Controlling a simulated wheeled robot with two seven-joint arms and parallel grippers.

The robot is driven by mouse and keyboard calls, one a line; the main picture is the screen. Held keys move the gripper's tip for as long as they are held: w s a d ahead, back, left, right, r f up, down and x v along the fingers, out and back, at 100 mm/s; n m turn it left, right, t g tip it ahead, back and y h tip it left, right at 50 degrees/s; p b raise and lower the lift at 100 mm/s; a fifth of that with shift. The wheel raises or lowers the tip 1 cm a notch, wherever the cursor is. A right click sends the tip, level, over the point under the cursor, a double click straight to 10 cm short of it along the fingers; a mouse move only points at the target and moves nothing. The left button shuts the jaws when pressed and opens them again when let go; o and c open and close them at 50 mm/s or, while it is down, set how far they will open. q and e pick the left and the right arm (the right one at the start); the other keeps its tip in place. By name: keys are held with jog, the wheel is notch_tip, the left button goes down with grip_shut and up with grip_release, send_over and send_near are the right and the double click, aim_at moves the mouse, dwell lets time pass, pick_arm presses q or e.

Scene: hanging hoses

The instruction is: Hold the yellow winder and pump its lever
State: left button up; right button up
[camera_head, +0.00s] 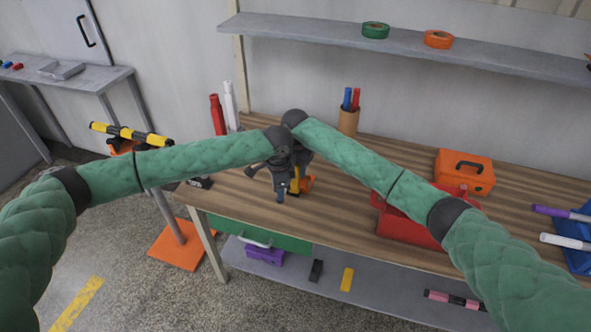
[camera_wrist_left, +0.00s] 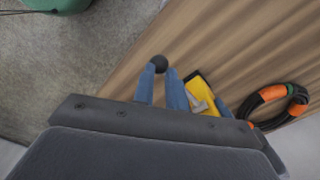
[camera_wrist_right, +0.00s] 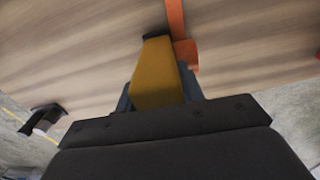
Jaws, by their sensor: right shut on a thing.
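The yellow winder (camera_head: 294,187) stands near the front edge of the wooden bench, mostly hidden by my grippers in the head view. My right gripper (camera_wrist_right: 157,85) is shut on the yellow winder body (camera_wrist_right: 155,75), with a finger on each side. The winder also shows in the left wrist view (camera_wrist_left: 201,92), with a grey metal part on it. My left gripper (camera_wrist_left: 162,82) is open beside the winder. A black ball knob (camera_wrist_left: 159,63) lies at its fingertips, between the two blue fingers; I cannot tell whether they touch it. The lever's shaft is hidden.
A coiled black hose with orange bands (camera_wrist_left: 272,104) lies on the bench beside the winder. A red box (camera_head: 408,222) and an orange case (camera_head: 464,172) stand to the right. A pen cup (camera_head: 348,121) is behind. A yellow-black bar on a stand (camera_head: 130,133) is left.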

pick_arm(q)
jog(key=shift+r, duration=2.15)
jog(key=shift+w+d+r, duration=0.1)
jog(key=shift+w+r, duration=0.1)
jog(key=shift+r, duration=0.4)
jog(key=shift+w+d+r, duration=0.1)
jog(key=shift+w+r, duration=0.15)
jog(key=shift+r, duration=0.3)
jog(key=shift+w+d+r, duration=0.1)
jog(key=shift+w+r, duration=0.1)
jog(key=shift+r, duration=0.4)
jog(key=shift+f, duration=0.15)
jog(key=shift+s+a+f, duration=0.15)
jog(key=shift+s+f, duration=0.1)
jog(key=shift+f, duration=0.7)
jog(key=shift+s+a+f, duration=0.1)
jog(key=shift+s+f, duration=0.15)
jog(key=shift+f, duration=0.8)
jog(key=shift+s+a+f, duration=0.1)
jog(key=shift+s+f, duration=0.05)
jog(key=shift+f, duration=1)
